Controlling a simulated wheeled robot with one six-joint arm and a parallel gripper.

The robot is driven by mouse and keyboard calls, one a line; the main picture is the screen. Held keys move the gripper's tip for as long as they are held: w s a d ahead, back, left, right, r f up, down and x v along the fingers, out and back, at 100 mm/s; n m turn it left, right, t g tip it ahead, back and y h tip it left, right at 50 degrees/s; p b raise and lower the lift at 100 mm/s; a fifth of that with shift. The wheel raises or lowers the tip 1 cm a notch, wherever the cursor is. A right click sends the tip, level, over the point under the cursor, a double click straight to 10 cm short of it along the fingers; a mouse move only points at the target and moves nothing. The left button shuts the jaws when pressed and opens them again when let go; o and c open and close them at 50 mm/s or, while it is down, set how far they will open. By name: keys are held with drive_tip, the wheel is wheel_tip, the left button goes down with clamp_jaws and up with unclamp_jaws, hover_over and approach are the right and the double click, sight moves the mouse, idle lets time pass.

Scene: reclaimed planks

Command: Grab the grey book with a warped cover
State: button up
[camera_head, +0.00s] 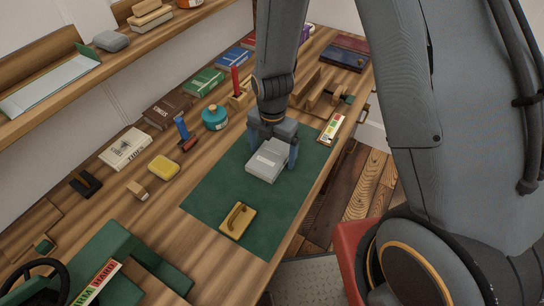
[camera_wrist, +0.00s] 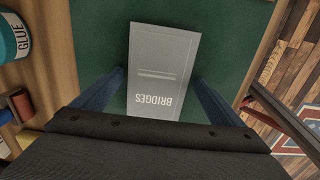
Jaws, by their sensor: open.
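The grey book (camera_head: 266,161), titled BRIDGES, lies flat on the green mat (camera_head: 216,190). It fills the middle of the wrist view (camera_wrist: 163,62). The warp of its cover cannot be made out. My gripper (camera_head: 272,149) points down over the book's far end, with its blue fingers apart. In the wrist view, my gripper (camera_wrist: 160,92) has one finger on each side of the book, with green mat showing between the right finger and the book. Whether the fingers touch the book cannot be told.
A wooden block with a curved handle (camera_head: 238,220) lies on the mat nearer the front. A teal glue pot (camera_head: 214,118) stands left of the mat. A small level-like strip (camera_head: 331,129) lies at the right edge. Several books line the bench's back.

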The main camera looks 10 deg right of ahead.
drive_tip(key=c, duration=1.2)
drive_tip(key=shift+c, duration=0.2)
drive_tip(key=shift+r, duration=0.15)
